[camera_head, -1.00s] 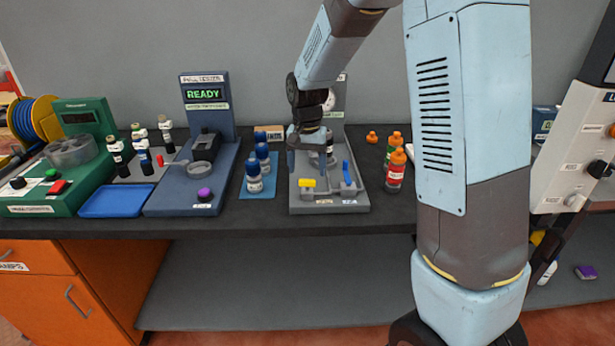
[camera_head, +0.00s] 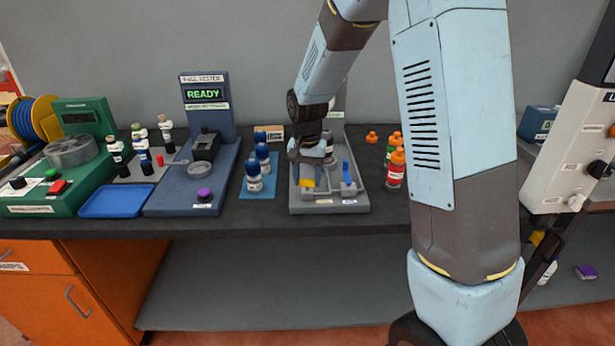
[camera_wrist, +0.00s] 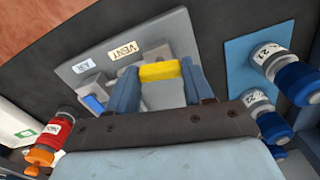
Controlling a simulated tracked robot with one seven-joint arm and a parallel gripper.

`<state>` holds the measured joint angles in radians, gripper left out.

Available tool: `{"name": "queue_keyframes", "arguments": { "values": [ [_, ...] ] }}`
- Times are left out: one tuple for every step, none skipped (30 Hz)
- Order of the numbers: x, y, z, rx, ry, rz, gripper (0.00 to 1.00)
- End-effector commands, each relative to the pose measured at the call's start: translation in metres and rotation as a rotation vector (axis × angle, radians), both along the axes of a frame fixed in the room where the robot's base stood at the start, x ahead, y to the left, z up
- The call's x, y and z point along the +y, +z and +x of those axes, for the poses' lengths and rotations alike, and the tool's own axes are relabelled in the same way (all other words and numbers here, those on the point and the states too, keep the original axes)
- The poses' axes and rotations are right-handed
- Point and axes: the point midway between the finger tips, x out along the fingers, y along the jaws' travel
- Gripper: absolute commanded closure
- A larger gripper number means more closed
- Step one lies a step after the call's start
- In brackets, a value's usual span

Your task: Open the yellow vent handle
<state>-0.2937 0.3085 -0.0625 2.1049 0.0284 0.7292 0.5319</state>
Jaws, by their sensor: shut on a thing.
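The yellow vent handle (camera_head: 307,183) is on the front left of the grey fixture (camera_head: 300,207), beside a blue handle (camera_head: 347,172). In the wrist view the yellow handle (camera_wrist: 160,71) lies crosswise between my two fingers, by a "VENT" label (camera_wrist: 124,50). My gripper (camera_wrist: 160,80) is shut on the yellow handle. In the head view my gripper (camera_head: 307,168) comes down over the fixture from above and hides part of the handle's rear. The blue handle (camera_wrist: 93,103) shows beside the left finger in the wrist view, by another label.
Blue-capped bottles (camera_head: 254,172) stand on a blue mat just left of the fixture. A blue tester (camera_head: 178,196) reading READY and a green machine stand farther left.

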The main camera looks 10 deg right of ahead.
Motion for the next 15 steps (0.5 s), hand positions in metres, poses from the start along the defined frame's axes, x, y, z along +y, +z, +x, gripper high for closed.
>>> {"name": "queue_keyframes", "arguments": {
  "values": [
    [0.0001, 0.0001, 0.0, 0.0, 0.0, 0.0, 0.58],
    [0.0002, 0.0001, 0.0001, 0.0, 0.0, 0.0, 0.61],
    [0.0002, 0.0002, 0.0001, 0.0, 0.0, 0.0, 0.65],
    [0.0002, 0.0002, 0.0001, 0.0, 0.0, 0.0, 0.67],
    [0.0002, 0.0002, 0.0001, 0.0, 0.0, 0.0, 0.7],
    [0.0002, 0.0002, 0.0001, 0.0, 0.0, 0.0, 0.74],
    [0.0002, 0.0002, 0.0001, 0.0, 0.0, 0.0, 0.77],
    [0.0003, 0.0002, 0.0001, 0.0, 0.0, 0.0, 0.79],
    [0.0003, 0.0002, 0.0002, 0.0, 0.001, 0.0, 0.79],
    [0.0002, 0.0002, 0.0002, 0.0, 0.004, 0.0, 0.79],
    [0.0001, 0.0002, 0.0001, 0.0, 0.011, 0.0, 0.79],
    [-0.0001, 0.0002, 0.0002, 0.0, 0.025, 0.001, 0.79],
    [-0.0002, 0.0003, 0.0003, 0.0, 0.04, 0.001, 0.79],
    [-0.0004, 0.0003, 0.0003, 0.0, 0.059, 0.001, 0.79],
    [-0.0003, 0.0003, 0.0003, 0.0, 0.088, 0.001, 0.79]
  ]
}}
